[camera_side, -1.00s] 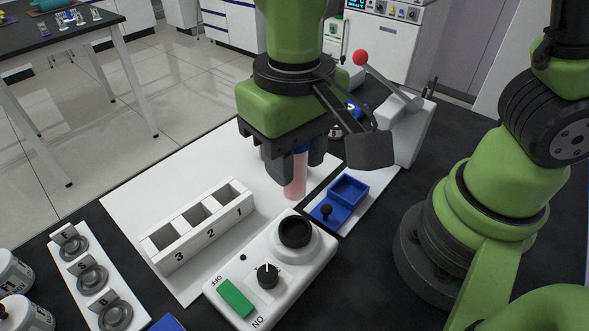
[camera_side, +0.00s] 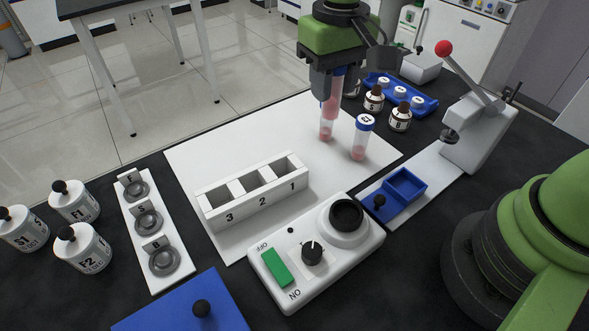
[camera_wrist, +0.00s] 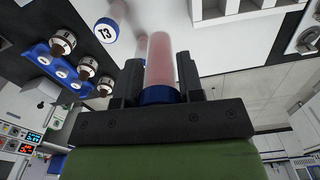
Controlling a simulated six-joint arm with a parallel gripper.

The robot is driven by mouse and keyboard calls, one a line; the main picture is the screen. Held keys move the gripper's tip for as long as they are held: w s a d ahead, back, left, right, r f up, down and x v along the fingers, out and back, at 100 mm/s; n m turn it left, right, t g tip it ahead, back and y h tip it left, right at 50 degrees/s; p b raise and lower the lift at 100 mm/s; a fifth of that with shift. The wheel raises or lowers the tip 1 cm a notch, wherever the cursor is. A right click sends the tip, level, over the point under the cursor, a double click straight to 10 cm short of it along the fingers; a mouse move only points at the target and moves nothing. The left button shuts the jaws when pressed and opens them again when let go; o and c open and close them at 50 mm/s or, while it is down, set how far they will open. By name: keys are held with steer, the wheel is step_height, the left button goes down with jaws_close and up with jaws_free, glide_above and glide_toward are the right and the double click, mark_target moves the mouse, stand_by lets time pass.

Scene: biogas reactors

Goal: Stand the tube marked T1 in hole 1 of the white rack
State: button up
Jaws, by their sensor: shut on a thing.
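My gripper (camera_side: 332,82) is shut on a pink-filled tube (camera_side: 333,98). It hangs upright above the white mat, behind and right of the rack. The held tube (camera_wrist: 160,65) has a blue cap between my fingers in the wrist view; its marking is not readable. The white rack (camera_side: 253,203) has holes numbered 1, 2 and 3, all looking empty. Hole 1 is the right end hole. A tube marked T3 in the wrist view (camera_wrist: 106,30) stands on the mat, right of the held tube in the side view (camera_side: 360,145). Another tube's lower part (camera_side: 326,131) shows below the held one.
A white device with a green switch (camera_side: 275,267) stands before the rack. Blue box (camera_side: 405,185) and lever press (camera_side: 480,130) are at right. Brown bottles (camera_side: 400,118) and a blue tray (camera_side: 425,108) stand behind. White jars (camera_side: 85,250) are at left.

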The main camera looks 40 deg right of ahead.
steer(key=m, duration=0.1)
glide_above(282, 158)
steer(key=s, duration=0.2)
steer(key=f, duration=0.2)
steer(key=shift+w+a+f, duration=0.1)
steer(key=shift+a+f, duration=0.1)
steer(key=shift+f, duration=1.45)
steer(key=shift+s+a+f, duration=0.1)
steer(key=shift+a+f, duration=0.05)
steer(key=shift+f, duration=1.5)
steer(key=shift+w+a+f, duration=0.1)
steer(key=shift+a+f, duration=0.1)
steer(key=shift+f, duration=1.45)
steer(key=shift+f, duration=0.1)
